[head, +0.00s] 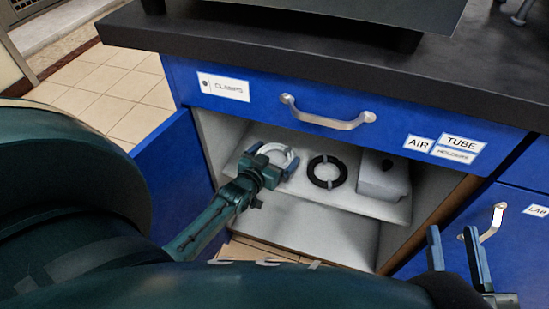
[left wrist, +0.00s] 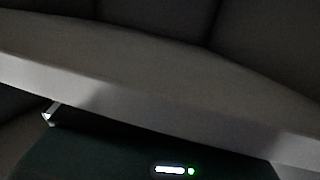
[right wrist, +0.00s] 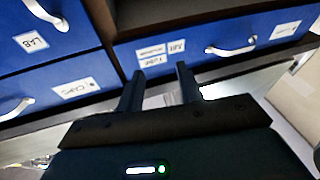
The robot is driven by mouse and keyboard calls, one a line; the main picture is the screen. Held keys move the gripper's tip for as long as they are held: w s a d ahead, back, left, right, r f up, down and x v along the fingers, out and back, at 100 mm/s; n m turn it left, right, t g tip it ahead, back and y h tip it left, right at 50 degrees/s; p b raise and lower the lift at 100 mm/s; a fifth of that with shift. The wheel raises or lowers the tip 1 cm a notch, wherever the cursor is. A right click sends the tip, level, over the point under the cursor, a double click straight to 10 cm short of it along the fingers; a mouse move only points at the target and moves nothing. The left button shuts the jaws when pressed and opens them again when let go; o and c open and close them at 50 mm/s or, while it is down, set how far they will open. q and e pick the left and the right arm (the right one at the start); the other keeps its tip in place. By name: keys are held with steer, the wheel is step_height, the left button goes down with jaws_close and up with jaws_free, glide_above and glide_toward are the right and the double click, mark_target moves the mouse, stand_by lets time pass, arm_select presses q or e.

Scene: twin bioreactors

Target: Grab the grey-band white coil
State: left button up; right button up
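A white coil (head: 287,152) lies on the cupboard's inner shelf, on the left side in the head view. My left gripper (head: 273,161) reaches into the cupboard, with one finger on each side of the coil. Its fingers are spread apart, and I cannot tell whether they touch the coil. They hide part of it, and no grey band can be made out clearly. The left wrist view is dark and does not show the coil. My right gripper (head: 456,252) is open and empty outside the cupboard, at the lower right; its fingers also show in the right wrist view (right wrist: 160,88).
A black coil (head: 327,172) with grey bands lies right of the white coil. A white box (head: 383,183) stands further right on the shelf (head: 340,196). The blue drawer (head: 330,118) and dark worktop (head: 270,55) are above. An open blue door (head: 172,170) bounds the left.

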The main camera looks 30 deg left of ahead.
arm_select(q)
steer(key=c, duration=0.6)
